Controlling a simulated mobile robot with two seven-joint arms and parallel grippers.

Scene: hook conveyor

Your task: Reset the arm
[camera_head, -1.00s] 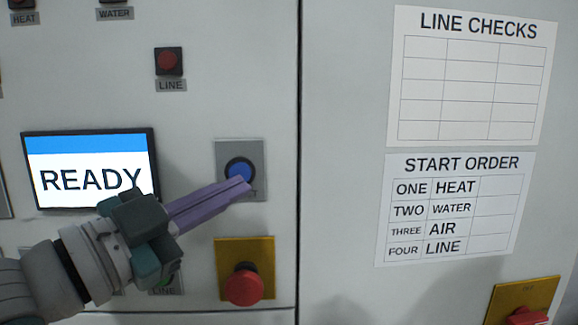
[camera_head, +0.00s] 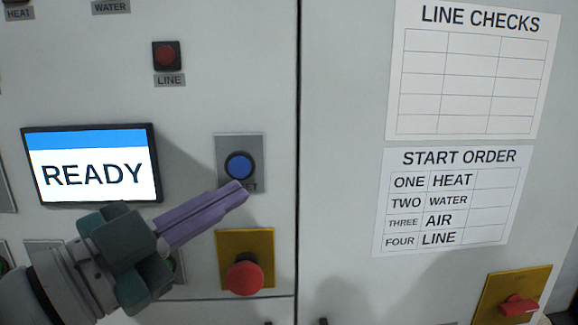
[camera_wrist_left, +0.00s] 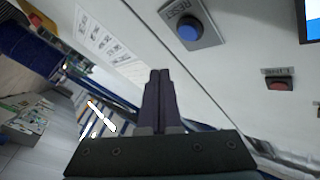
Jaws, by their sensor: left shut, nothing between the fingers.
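My left gripper (camera_head: 238,192) comes in from the left in the head view, with its purple fingers closed together and nothing between them. Its tips are in front of the panel, just below the blue reset button (camera_head: 239,166), and cover part of the label under it. The left wrist view shows the closed fingers (camera_wrist_left: 160,75) and the blue button (camera_wrist_left: 187,28) on its grey plate marked RESET, with a visible gap between. The screen (camera_head: 92,166) reads READY. My right gripper is not in view.
A red mushroom button (camera_head: 245,277) on a yellow plate is just below the gripper. A red line light (camera_head: 166,56) is above. Two paper sheets, line checks (camera_head: 470,70) and start order (camera_head: 450,200), hang at right. A red switch (camera_head: 519,305) is at lower right.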

